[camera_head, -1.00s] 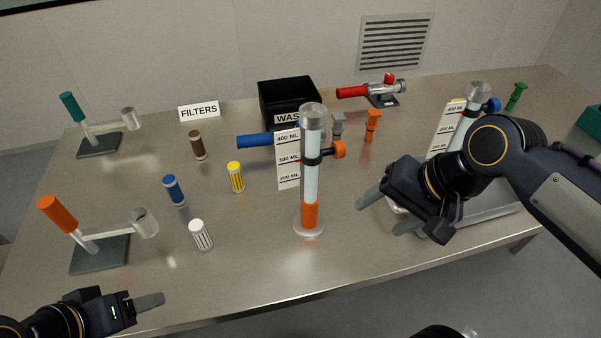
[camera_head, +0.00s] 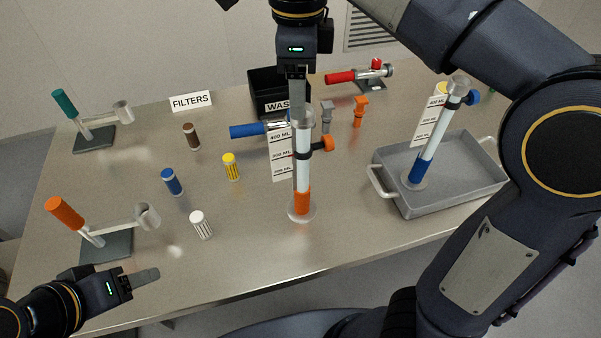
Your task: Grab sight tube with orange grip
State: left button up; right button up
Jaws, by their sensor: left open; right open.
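The sight tube with the orange grip (camera_head: 303,170) stands upright at the middle of the table, with an orange band at its bottom, an orange knob on its right and a white scale card on its left. My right gripper (camera_head: 298,100) comes down from above at the top of this tube, open. Its fingers overlap the tube's upper end in the picture; I cannot tell if they touch it. My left gripper (camera_head: 137,280) is open and empty at the lower left.
Orange-handled (camera_head: 66,212) and teal-handled (camera_head: 60,100) stands are on the left. Small filter cylinders in brown (camera_head: 191,136), blue (camera_head: 172,182), yellow (camera_head: 231,167) and white (camera_head: 201,225) stand between. A black waste bin (camera_head: 262,88) and a red-handled valve (camera_head: 345,76) are at the back.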

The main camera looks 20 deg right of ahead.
aim_at(302, 122)
jog(key=f, duration=0.7)
jog(key=shift+d+f, duration=0.2)
jog(key=shift+d, duration=0.05)
grip_shut()
